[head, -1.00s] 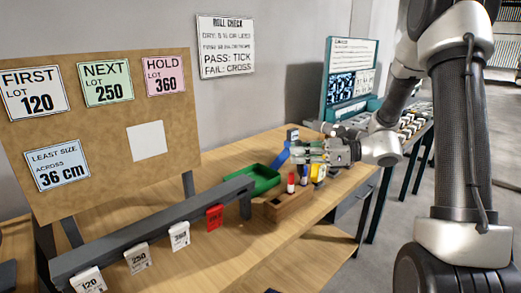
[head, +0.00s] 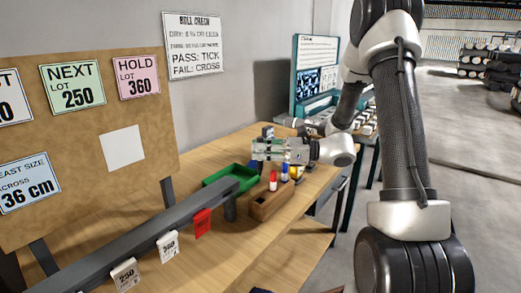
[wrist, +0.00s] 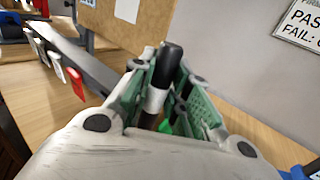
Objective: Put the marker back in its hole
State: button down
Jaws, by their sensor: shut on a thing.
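A black marker (wrist: 159,85) with a whitish band stands between my fingers in the wrist view. My gripper (wrist: 163,88) is shut on it, with its green pads on either side. In the head view my gripper (head: 256,149) is above the table, over the far side of the wooden marker block (head: 265,207). The held marker cannot be made out clearly there. The block holds a red marker (head: 273,181), a blue marker (head: 285,173) and a yellow one (head: 296,173). The empty hole cannot be made out clearly.
A green tray (head: 212,183) lies left of the block. A long grey rail (head: 150,237) with hanging tags, one of them a red tag (head: 202,222), runs along the table (head: 215,250). A teal display (head: 313,75) stands behind.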

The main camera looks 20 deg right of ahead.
aim_at(261, 172)
jog(key=shift+f, duration=3.95)
jog(key=shift+f, duration=3.35)
jog(key=c, duration=1.3)
grip_release()
jog(key=v, duration=1.2)
